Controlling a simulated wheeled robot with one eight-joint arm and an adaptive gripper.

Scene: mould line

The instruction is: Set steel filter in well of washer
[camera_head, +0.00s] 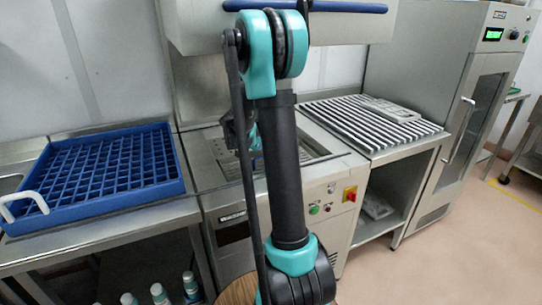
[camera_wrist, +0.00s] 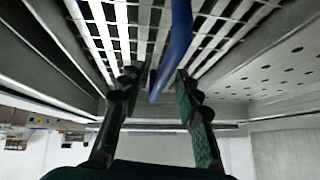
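The washer (camera_head: 330,175) stands in the middle of the head view with its hood raised and its well (camera_head: 315,145) open on top. My gripper (camera_head: 240,135) is low over the well, partly hidden by my arm. In the wrist view my gripper (camera_wrist: 156,88) has its two fingers apart. A blue curved bar (camera_wrist: 181,35) runs down between them; I cannot tell whether they touch it. A perforated steel surface (camera_wrist: 275,75) is at the right there; I cannot tell whether it is the filter. A flat grey slotted piece (camera_head: 390,108) lies on the striped table, possibly the steel filter.
A tall cabinet (camera_head: 435,120) stands beyond. Bottles (camera_head: 160,293) stand at lower left.

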